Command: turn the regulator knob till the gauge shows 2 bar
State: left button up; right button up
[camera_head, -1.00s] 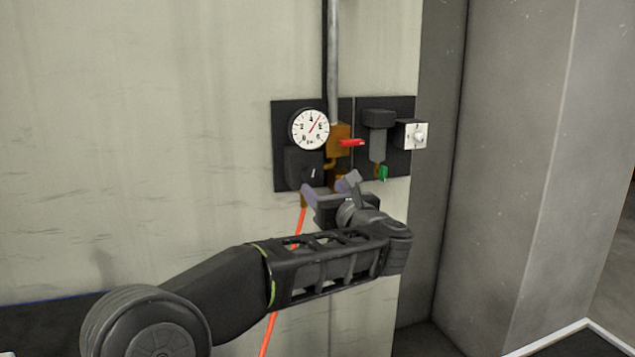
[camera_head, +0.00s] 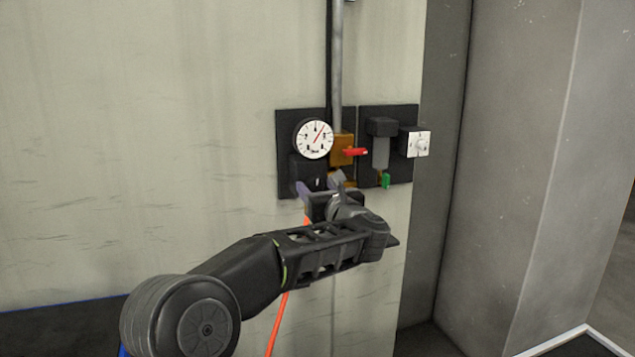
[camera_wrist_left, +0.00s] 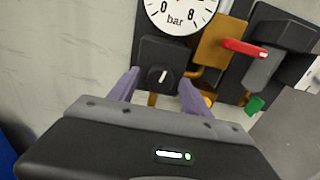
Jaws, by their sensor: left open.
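The regulator is a black block with a dark round knob (camera_wrist_left: 160,76) bearing a white mark, below the round white gauge (camera_head: 314,139). The gauge's red needle points up and right, between 4 and 6. In the wrist view, the gauge (camera_wrist_left: 180,12) is cut off at the top edge. My left gripper (camera_head: 320,183) is open at the regulator. In the wrist view, its purple fingers (camera_wrist_left: 160,88) stand left and right of the knob, with nothing between them but the view of it; contact cannot be told. In the head view the fingers partly hide the knob. My right gripper is not in view.
Right of the gauge are a brass valve body with a red lever (camera_head: 355,152), a filter unit (camera_head: 381,150) with a green drain, and a white-faced switch box (camera_head: 417,143). An orange hose (camera_head: 278,330) hangs below. A grey pillar (camera_head: 520,150) stands at the right.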

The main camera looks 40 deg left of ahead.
pick_arm(q)
jog(key=shift+w+a, duration=0.1)
jog(key=shift+a, duration=0.05)
jog(key=shift+c, duration=0.3)
grip_shut()
dwell(0.3)
